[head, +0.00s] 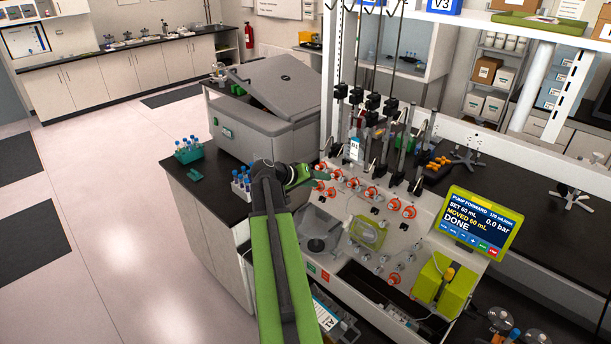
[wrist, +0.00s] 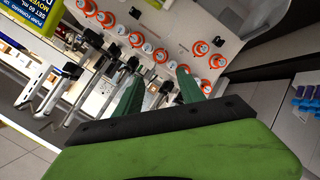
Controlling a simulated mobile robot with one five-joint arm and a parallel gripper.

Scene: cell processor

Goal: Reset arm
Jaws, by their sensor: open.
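My arm, green and dark grey, reaches up the middle of the head view. My gripper (head: 308,179) is at its end, just left of the panel's orange-ringed valves. In the wrist view my gripper (wrist: 158,90) shows two green fingers standing apart, with nothing held between them. The cell processor's pale panel (head: 345,200) carries several orange-ringed valves (head: 370,191); these valves also show in the wrist view (wrist: 136,39). Whether a fingertip touches a valve I cannot tell.
A green-framed screen (head: 479,225) reads "DONE" and "MOVED 60 mL". A grey centrifuge (head: 265,105) stands behind my gripper. Blue-capped tube racks (head: 188,150) sit on the dark bench at left. Hanging clamps (head: 373,103) stand above the panel. The floor at left (head: 105,200) is clear.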

